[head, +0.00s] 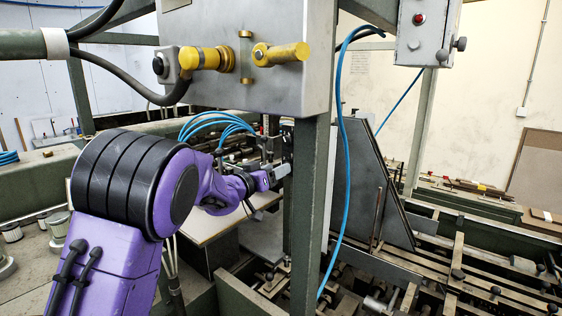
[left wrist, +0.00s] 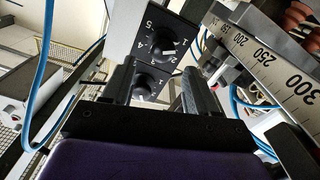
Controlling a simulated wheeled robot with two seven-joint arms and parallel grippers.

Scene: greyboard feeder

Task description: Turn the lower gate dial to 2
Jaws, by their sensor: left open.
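In the left wrist view, a black panel carries two dials with white numbers. The upper dial (left wrist: 164,44) in that picture shows a white pointer. The lower dial (left wrist: 141,88) in that picture lies between the fingers of my left gripper (left wrist: 158,72); its lower edge is partly hidden by the gripper and its setting cannot be read. My left gripper is open, with one finger on each side and nothing visibly held. In the head view, my left gripper (head: 279,172) is at the grey post, where the dial numbers are too small to read. My right gripper is not in view.
A grey box (head: 250,75) with yellow knobs hangs above my left arm. A green-grey post (head: 309,210) stands just right of the gripper. Blue hoses (head: 343,190) run close by. A scale (left wrist: 262,62) and a red-brown part (left wrist: 297,18) lie right in the left wrist view.

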